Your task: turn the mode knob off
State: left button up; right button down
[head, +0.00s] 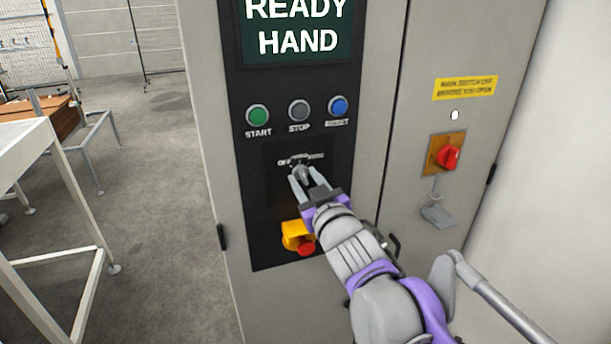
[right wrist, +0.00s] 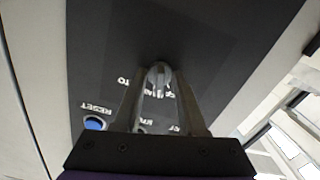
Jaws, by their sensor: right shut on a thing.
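The mode knob (head: 300,170) is a small grey knob on the black control panel (head: 270,215), below the row of buttons. Its labels are partly hidden; OFF can be read at its left in the head view. My right gripper (head: 305,178) reaches up to it from the lower right, and its two fingers are shut on the knob. The right wrist view shows the knob (right wrist: 158,76) between the fingertips. The knob's exact pointing direction cannot be told. My left gripper is not in view.
Green START (head: 257,115), grey STOP (head: 299,111) and blue RESET (head: 338,107) buttons sit above the knob. The display (head: 298,30) reads READY HAND. A red and yellow emergency stop (head: 298,238) is close below my gripper. A red main switch (head: 447,158) is at the right.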

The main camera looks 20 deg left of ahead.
jog(key=n+p, duration=0.1)
jog(key=n, duration=0.2)
jog(key=shift+r+n+p, duration=0.2)
jog(key=shift+n+p, duration=0.1)
jog(key=shift+p, duration=0.05)
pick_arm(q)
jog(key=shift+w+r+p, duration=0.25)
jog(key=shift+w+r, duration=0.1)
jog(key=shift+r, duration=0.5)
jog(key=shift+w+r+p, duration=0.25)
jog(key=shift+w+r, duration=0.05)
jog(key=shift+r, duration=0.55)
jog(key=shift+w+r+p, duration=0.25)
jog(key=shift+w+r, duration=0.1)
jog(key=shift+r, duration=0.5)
pick_arm(e)
jog(key=shift+f+n, duration=0.15)
jog(key=shift+n, duration=1.55)
jog(key=shift+c, duration=2.4)
grip_release()
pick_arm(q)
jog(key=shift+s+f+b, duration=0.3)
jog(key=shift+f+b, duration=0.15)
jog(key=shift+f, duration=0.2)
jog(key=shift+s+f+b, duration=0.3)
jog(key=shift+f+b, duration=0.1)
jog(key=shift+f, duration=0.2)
pick_arm(e)
jog(key=v, duration=1)
jog(key=shift+s+d, duration=0.3)
